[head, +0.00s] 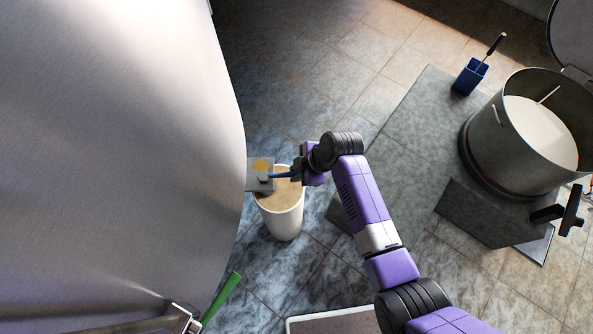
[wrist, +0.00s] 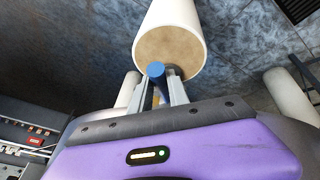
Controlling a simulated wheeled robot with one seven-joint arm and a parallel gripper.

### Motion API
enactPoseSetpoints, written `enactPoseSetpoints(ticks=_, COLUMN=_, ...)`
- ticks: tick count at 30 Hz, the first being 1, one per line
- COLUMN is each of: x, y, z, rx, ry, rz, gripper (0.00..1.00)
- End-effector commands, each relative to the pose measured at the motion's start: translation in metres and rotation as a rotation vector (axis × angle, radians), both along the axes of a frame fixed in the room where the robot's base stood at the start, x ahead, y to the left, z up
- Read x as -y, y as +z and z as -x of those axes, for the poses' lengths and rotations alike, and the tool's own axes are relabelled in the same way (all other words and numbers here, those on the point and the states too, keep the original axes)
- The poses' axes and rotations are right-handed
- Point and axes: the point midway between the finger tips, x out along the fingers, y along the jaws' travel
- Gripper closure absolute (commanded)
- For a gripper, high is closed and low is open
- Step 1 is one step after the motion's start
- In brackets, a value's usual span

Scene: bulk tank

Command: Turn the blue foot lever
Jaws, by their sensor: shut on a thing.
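The blue foot lever (head: 281,175) sticks out to the right from a grey plate (head: 253,184) with a yellow mark, beside the large steel tank. In the wrist view the lever's blue end (wrist: 156,70) shows between my two fingers. My gripper (head: 297,174) is shut on the lever; it also shows in the wrist view (wrist: 158,92). A white cylinder (head: 284,220) with a tan end face stands just below the lever in the head view. Part of the lever is hidden by my gripper.
The steel tank (head: 110,140) fills the left side. A green handle (head: 221,301) is at the lower left. A pot of white liquid (head: 500,150) stands on a dark mat at the right, with a blue holder (head: 469,78) behind it. Tiled floor (head: 300,70) is clear behind my gripper.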

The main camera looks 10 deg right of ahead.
Motion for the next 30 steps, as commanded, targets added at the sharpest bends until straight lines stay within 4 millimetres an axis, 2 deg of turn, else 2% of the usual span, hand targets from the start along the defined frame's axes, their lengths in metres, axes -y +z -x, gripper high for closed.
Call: enactPoseSetpoints(ticks=30, x=-0.0002, y=0.0010, z=0.0041, rx=0.000, ry=-0.030, rz=0.001, gripper=1.00)
